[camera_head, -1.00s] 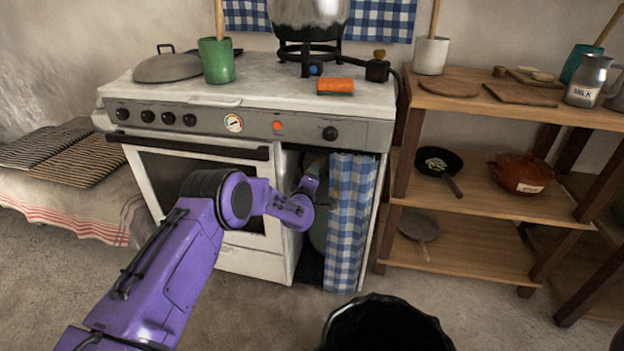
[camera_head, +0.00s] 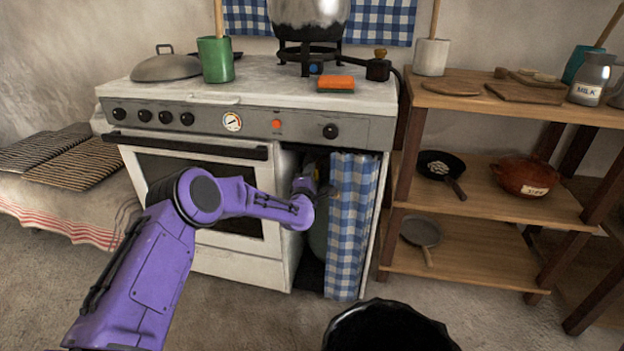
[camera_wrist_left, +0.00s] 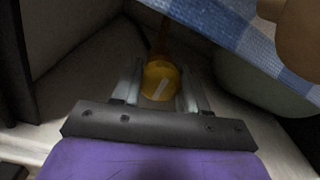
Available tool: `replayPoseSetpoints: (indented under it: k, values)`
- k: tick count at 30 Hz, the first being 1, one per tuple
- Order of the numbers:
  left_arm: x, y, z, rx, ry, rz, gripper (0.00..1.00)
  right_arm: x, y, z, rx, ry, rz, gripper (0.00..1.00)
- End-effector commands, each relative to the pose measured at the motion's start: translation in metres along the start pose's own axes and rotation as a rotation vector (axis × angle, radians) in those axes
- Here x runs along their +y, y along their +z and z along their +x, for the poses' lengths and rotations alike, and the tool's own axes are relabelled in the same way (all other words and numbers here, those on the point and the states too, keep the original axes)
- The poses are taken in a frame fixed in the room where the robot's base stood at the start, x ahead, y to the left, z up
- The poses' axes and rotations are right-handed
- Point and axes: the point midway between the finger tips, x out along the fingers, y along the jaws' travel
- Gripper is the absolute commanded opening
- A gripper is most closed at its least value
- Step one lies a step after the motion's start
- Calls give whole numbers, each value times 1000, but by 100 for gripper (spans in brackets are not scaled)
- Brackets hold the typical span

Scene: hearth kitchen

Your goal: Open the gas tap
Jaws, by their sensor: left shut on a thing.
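The gas tap (camera_wrist_left: 160,78) is a yellow round knob with a pale stripe, inside the open compartment at the right of the stove. In the left wrist view it sits between the two fingers of my left gripper (camera_wrist_left: 158,90), which is shut on it. In the head view my left gripper (camera_head: 305,184) reaches into the compartment beside the curtain, and its fingers and the tap are hard to make out. A grey-green gas bottle (camera_head: 318,238) stands partly hidden inside; its rounded body also shows in the left wrist view (camera_wrist_left: 262,92). My right gripper is out of view.
A blue checked curtain (camera_head: 347,235) hangs right beside my left gripper. The white stove (camera_head: 140,90) has an oven door left of the opening. A wooden shelf (camera_head: 470,275) stands to the right. A black round-rimmed container (camera_head: 390,325) is on the floor in front.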

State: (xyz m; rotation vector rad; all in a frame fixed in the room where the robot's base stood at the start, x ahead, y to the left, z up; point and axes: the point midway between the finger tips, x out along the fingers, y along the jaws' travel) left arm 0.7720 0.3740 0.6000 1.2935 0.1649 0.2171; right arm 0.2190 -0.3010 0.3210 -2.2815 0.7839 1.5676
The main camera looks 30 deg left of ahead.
Motion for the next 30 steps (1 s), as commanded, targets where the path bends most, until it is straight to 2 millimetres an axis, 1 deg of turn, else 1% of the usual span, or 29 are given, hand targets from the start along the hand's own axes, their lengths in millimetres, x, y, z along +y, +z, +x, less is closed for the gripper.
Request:
replayPoseSetpoints:
  k: [1, 13, 14, 15, 16, 25, 28, 30]
  values:
    - [-5, 6, -2, -11, -10, -3, 13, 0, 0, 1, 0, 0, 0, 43]
    - [-4, 6, -2, -11, -10, -8, 13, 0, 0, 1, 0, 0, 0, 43]
    - [-4, 6, -2, -11, -10, -8, 53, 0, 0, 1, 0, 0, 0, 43]
    - [-4, 6, -2, -10, -9, -9, 66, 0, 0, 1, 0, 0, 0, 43]
    - [-4, 5, -2, -9, -8, -9, 69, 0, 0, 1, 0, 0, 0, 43]
    - [0, -1, -3, 0, -2, -8, 69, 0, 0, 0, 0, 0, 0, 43]
    - [2, 0, -14, -1, -3, -9, 69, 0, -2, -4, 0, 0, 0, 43]
    - [3, 1, -27, -1, -4, -10, 69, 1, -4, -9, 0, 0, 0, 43]
